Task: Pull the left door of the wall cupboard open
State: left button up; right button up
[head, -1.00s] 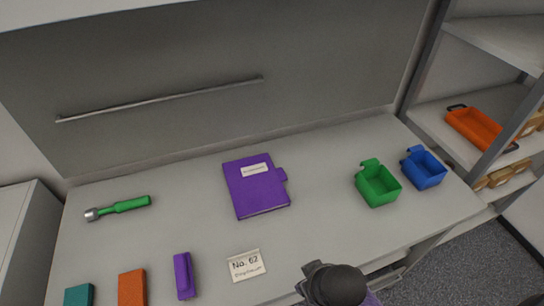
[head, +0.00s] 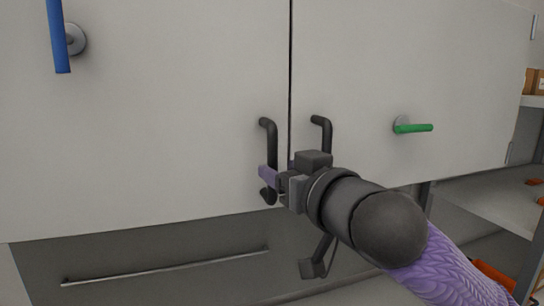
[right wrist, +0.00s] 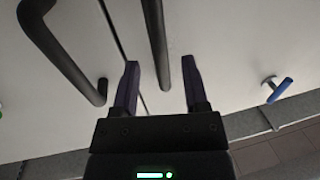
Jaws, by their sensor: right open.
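The wall cupboard's left door (head: 150,125) is a pale flat panel and looks shut, level with the right door (head: 440,60). Its black bar handle (head: 270,140) stands upright near the seam between the doors. My right gripper (head: 279,172) is open at the lower part of this handle, with purple fingers. In the right wrist view the left door's handle (right wrist: 157,40) appears between the two spread fingers (right wrist: 160,65), with a gap on each side. The right door's black handle (right wrist: 65,55) is beside it. My left gripper is out of view.
A blue lever (head: 58,40) hangs from a round mount on the left door; a green lever (head: 413,128) sticks out from the right door. Below the cupboard is a grey back panel with a thin rail (head: 170,266). A shelf rack (head: 500,195) stands at right.

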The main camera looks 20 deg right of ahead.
aim_at(275, 167)
jog(key=shift+p+x, duration=0.4)
jog(key=shift+x, duration=1.4)
grip_shut()
